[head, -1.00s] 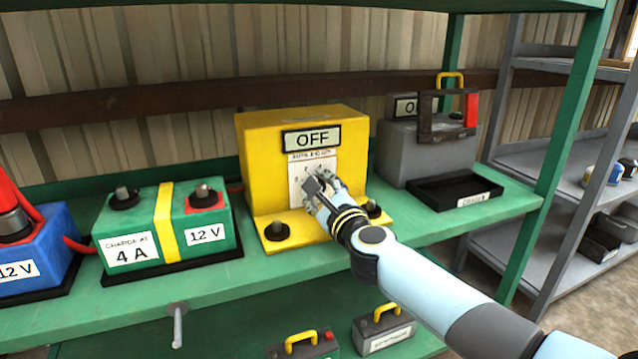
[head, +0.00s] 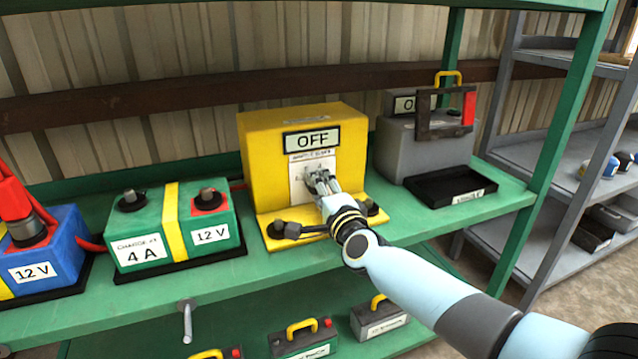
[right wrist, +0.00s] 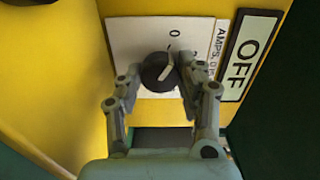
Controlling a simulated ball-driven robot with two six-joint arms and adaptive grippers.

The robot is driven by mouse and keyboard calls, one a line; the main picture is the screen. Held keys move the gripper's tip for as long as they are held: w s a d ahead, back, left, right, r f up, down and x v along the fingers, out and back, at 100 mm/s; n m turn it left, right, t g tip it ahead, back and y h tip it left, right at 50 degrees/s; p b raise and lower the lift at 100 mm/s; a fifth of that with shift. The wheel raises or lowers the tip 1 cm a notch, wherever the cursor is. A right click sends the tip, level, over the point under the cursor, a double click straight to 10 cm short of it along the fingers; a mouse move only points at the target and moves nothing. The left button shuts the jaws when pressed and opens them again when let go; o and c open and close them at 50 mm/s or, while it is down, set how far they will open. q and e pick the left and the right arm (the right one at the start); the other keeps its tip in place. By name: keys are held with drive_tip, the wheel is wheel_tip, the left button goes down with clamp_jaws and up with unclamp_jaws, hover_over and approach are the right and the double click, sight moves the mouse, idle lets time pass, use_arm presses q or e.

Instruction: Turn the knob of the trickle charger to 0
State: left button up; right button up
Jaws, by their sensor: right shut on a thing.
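The trickle charger (head: 260,150) is a yellow box on the green shelf. Its display (head: 312,140) reads OFF. In the right wrist view the black knob (right wrist: 157,72) with a pale pointer sits on a white dial plate (right wrist: 125,35), and a 0 is printed beside it. The pointer is angled and its exact setting is hard to tell. My right gripper (right wrist: 158,76) is shut on the knob, one finger on each side. In the head view the same gripper (head: 318,180) covers most of the knob. My left gripper is not in view.
A green battery (head: 150,240) marked 4 A and 12 V and a blue battery (head: 50,265) stand left of the charger. A grey unit (head: 405,155) and an empty black tray (head: 428,202) stand right. Smaller batteries (head: 303,340) are on the shelf below.

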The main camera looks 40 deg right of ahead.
drive_tip(key=shift+n+p, duration=0.35)
drive_tip(key=shift+n, duration=0.55)
drive_tip(key=shift+f, duration=0.1)
drive_tip(key=o, duration=1.2)
drive_tip(key=shift+c, duration=0.2)
drive_tip(key=v, duration=1.2)
